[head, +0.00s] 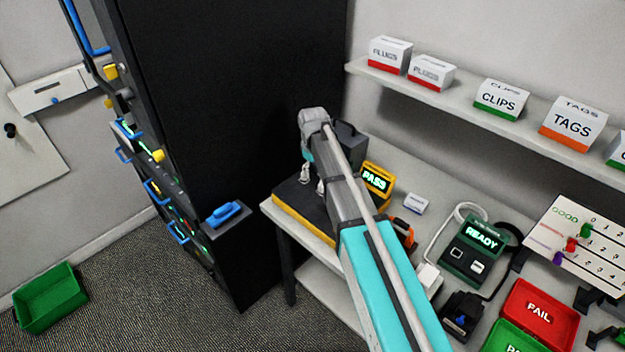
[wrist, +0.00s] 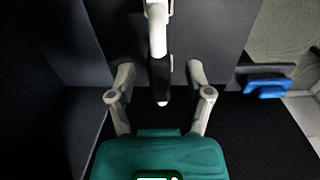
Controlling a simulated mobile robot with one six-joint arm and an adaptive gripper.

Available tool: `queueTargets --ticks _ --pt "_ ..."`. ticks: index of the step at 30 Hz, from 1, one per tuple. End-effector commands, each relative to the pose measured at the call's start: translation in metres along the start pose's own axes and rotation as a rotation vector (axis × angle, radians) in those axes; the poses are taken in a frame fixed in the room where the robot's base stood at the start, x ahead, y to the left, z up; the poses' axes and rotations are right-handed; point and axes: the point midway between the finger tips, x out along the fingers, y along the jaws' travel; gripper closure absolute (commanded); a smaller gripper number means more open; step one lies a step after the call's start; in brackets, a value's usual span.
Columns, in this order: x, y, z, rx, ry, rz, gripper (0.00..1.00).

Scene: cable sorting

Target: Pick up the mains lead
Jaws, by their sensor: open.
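My gripper (head: 313,180) reaches over the dark mat at the far left end of the bench, beside the tall black cabinet. In the wrist view its two pale fingers (wrist: 160,82) stand apart. Between them in that view is a white, rod-like piece with a black sleeve (wrist: 159,72) and a pale tip. I cannot tell whether it is the mains lead or whether the fingers touch it. In the head view my arm hides much of the spot. A white cord (head: 438,235) loops beside the READY tester (head: 472,247) on the bench.
A PASS display (head: 376,180) and grey box (head: 348,143) are near my gripper. Red (head: 540,312) and green trays lie front right. A shelf (head: 470,100) holds labelled boxes.

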Motion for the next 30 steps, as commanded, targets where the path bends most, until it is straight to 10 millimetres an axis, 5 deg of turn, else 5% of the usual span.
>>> queueTargets --ticks 9,20,30 --pt "0.0000 -0.0003 -0.0002 0.000 0.000 0.000 0.34" --pt "0.0000 -0.0005 -0.0003 -0.001 0.000 0.000 1.00" --pt "0.0000 -0.0006 -0.0004 -0.001 0.000 0.000 1.00"
